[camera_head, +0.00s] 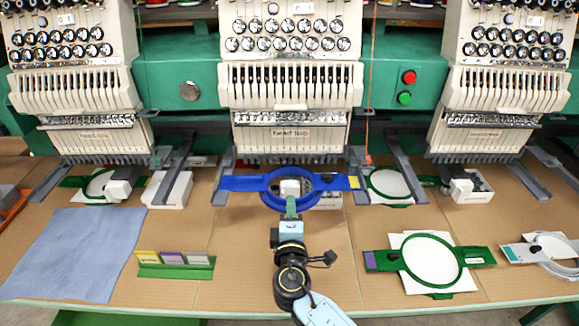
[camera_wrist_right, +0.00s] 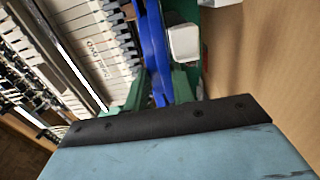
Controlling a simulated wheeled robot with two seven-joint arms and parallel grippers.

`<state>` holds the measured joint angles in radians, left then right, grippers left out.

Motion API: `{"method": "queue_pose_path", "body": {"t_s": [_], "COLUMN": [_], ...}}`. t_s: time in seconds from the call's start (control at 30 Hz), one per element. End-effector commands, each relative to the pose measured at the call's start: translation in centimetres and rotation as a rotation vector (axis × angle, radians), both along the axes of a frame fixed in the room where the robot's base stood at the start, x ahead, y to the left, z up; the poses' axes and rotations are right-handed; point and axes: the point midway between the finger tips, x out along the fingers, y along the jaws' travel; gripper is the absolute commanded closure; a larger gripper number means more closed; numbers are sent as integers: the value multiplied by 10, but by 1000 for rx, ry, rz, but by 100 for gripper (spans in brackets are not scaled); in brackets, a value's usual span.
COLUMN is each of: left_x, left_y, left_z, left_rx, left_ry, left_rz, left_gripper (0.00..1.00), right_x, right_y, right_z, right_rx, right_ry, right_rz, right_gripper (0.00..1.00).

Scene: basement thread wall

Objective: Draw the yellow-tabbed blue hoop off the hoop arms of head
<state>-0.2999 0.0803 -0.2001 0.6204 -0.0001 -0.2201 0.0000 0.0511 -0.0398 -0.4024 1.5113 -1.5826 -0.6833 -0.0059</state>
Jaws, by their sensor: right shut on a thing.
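The blue hoop (camera_head: 245,183) is in front of the middle sewing head (camera_head: 291,135). Its ends are at the grey hoop arms, the left one (camera_head: 225,165) and the right one (camera_head: 357,163); I cannot tell whether it is still seated on them. Its yellow tab (camera_head: 353,183) is at the right end. My right gripper (camera_head: 291,206) reaches in from the front and is shut on the near rim of the ring. In the right wrist view the blue rim (camera_wrist_right: 154,55) runs between the green fingers (camera_wrist_right: 152,98). My left gripper is out of view.
Green hoops hang at the left (camera_head: 75,181) and right (camera_head: 390,201) heads. A purple-tabbed green hoop (camera_head: 472,256) and a grey hoop (camera_head: 515,252) lie at the right. A blue cloth (camera_head: 75,250) and a green card holder (camera_head: 175,271) lie at the left. Brown table is bare around my right arm.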

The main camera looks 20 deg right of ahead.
Motion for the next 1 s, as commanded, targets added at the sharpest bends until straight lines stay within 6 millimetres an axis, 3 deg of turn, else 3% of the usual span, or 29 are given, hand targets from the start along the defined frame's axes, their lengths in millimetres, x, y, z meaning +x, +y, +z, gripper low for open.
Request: {"method": "queue_pose_path", "body": {"t_s": [1.0], "left_x": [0], "left_y": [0], "left_z": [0], "left_rx": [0], "left_ry": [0], "left_rz": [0], "left_gripper": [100], "right_x": [-49], "right_y": [14], "right_z": [0], "right_rx": [0], "right_ry": [-1], "right_rz": [0], "right_gripper": [100]}}
